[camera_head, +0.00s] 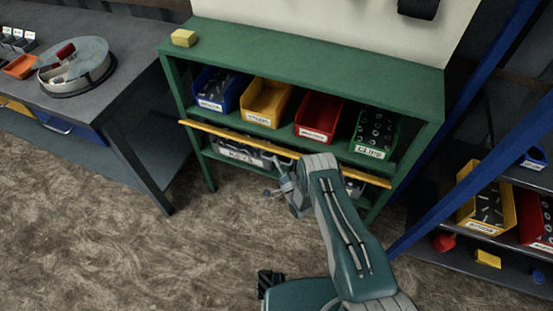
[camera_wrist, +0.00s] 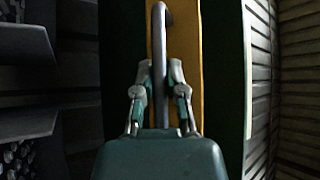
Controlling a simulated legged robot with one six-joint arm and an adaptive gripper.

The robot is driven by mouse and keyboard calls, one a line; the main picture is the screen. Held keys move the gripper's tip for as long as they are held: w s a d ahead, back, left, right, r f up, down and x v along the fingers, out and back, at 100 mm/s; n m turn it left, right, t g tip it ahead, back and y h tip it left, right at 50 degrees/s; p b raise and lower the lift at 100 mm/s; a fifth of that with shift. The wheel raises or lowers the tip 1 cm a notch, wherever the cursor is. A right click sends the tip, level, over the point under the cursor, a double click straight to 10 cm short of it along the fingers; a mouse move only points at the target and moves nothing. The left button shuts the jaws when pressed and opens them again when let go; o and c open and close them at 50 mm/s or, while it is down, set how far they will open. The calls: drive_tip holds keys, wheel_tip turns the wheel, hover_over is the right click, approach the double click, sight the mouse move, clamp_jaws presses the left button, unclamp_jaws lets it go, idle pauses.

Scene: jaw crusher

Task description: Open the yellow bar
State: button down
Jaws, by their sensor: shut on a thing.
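The yellow bar (camera_head: 235,140) runs across the front of a green shelf (camera_head: 300,52), just below its upper row of bins. It slopes down to the right in the head view. In the wrist view the yellow bar (camera_wrist: 187,35) stands upright in the picture, with a grey hooked handle (camera_wrist: 158,35) in front of it. My gripper (camera_head: 282,178) is at the middle of the bar. In the wrist view the fingers of my gripper (camera_wrist: 160,72) are on either side of the handle, shut on it. My arm hides part of the bar's right half in the head view.
The shelf holds blue (camera_head: 217,86), yellow (camera_head: 266,101), red (camera_head: 318,116) and green (camera_head: 375,131) bins. A grey table (camera_head: 115,75) stands at the left, and blue posts (camera_head: 480,140) and another rack (camera_head: 500,260) at the right. The floor (camera_head: 90,230) at front left is clear.

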drive_tip(key=n+y, duration=0.2)
drive_tip(key=n, duration=0.1)
drive_tip(key=f+n+g+y, duration=0.1)
drive_tip(key=n+y, duration=0.1)
drive_tip(key=f+n+y, duration=0.1)
drive_tip(key=n+y, duration=0.1)
drive_tip(key=n, duration=0.1)
drive_tip(key=shift+w+d+n+g+y, duration=0.2)
drive_tip(key=shift+w+n+g+y, duration=0.1)
drive_tip(key=shift+w+g+y, duration=0.1)
drive_tip(key=shift+f+n+g+y, duration=0.1)
drive_tip(key=shift+n+g+y, duration=0.4)
drive_tip(key=shift+n, duration=0.1)
drive_tip(key=c, duration=0.7)
unclamp_jaws()
drive_tip(key=shift+r+m+t+h, duration=0.2)
drive_tip(key=shift+m+t+h, duration=0.1)
drive_tip(key=shift+m, duration=0.1)
